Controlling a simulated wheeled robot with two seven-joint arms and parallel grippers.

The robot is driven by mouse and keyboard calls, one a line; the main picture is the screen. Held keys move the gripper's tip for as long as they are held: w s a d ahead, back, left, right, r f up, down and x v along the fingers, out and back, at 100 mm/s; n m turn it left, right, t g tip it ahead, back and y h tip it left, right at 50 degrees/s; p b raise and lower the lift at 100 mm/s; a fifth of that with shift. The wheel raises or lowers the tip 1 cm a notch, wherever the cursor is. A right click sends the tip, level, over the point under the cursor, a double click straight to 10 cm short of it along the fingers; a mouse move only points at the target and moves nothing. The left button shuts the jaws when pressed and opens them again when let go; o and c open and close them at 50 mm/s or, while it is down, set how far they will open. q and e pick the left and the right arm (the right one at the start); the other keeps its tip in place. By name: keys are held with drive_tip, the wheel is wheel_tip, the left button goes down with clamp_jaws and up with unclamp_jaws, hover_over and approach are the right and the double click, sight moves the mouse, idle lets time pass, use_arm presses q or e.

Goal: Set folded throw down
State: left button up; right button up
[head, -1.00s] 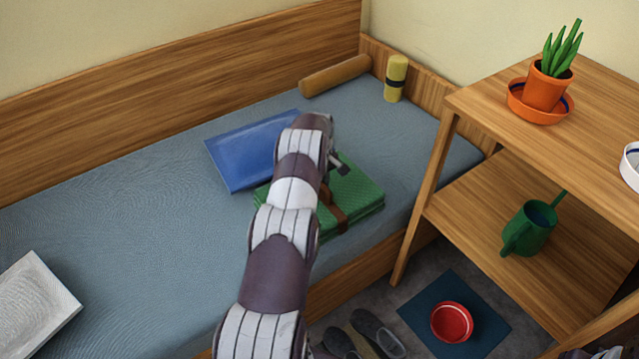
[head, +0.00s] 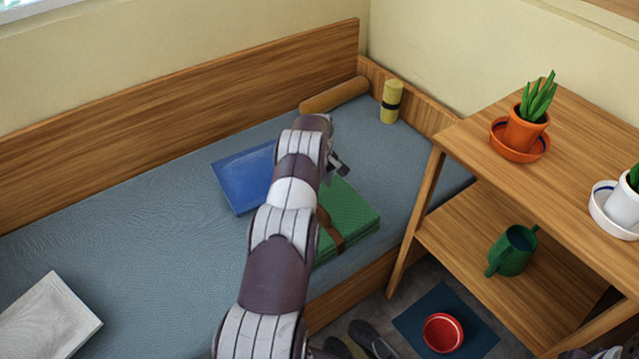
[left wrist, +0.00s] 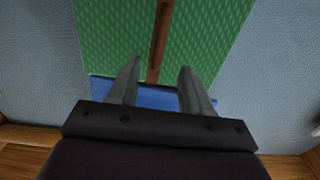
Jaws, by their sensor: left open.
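The folded throw (head: 352,218) is a green textured bundle with a brown strap around it. It lies flat on the bed near its front edge, partly hidden by my left arm. My left gripper (head: 338,164) is open and empty, clear of the throw and near its far side in the head view. In the left wrist view, the open fingers (left wrist: 162,82) show over the throw (left wrist: 205,35), with the strap (left wrist: 160,40) running between them in the picture. My right gripper is not in view.
The bed (head: 160,240) also holds a blue flat item (head: 240,180) beside the throw, a grey-white block (head: 45,318), a brown bolster (head: 333,95) and a yellow cylinder (head: 391,102). A wooden shelf (head: 465,150) with plants stands at right. A red bowl (head: 443,333) sits on the floor mat.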

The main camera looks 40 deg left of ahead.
use_arm(q)
drive_tip(key=d+r+m, duration=0.4)
drive_tip(key=d+r, duration=0.6)
drive_tip(key=s+d+r+m, duration=0.3)
drive_tip(key=s+d+r, duration=0.1)
drive_tip(key=d, duration=0.2)
drive_tip(key=s+d+r+m, duration=0.2)
drive_tip(key=s+d+r, duration=0.25)
drive_tip(key=d, duration=0.25)
drive_tip(key=s+d+r+m, duration=0.1)
drive_tip(key=s+d+m, duration=0.2)
drive_tip(key=s, duration=0.4)
drive_tip(key=s+d+r+m+t, duration=0.1)
drive_tip(key=s+d+m, duration=0.2)
drive_tip(key=s, duration=0.5)
drive_tip(key=shift+s+d+r, duration=0.3)
drive_tip(key=shift+d+r, duration=0.05)
drive_tip(key=shift+d, duration=0.25)
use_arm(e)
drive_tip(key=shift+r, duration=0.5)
use_arm(q)
wheel_tip(320, 180, up, 6)
drive_tip(key=p, duration=0.6)
drive_tip(key=shift+r, duration=0.25)
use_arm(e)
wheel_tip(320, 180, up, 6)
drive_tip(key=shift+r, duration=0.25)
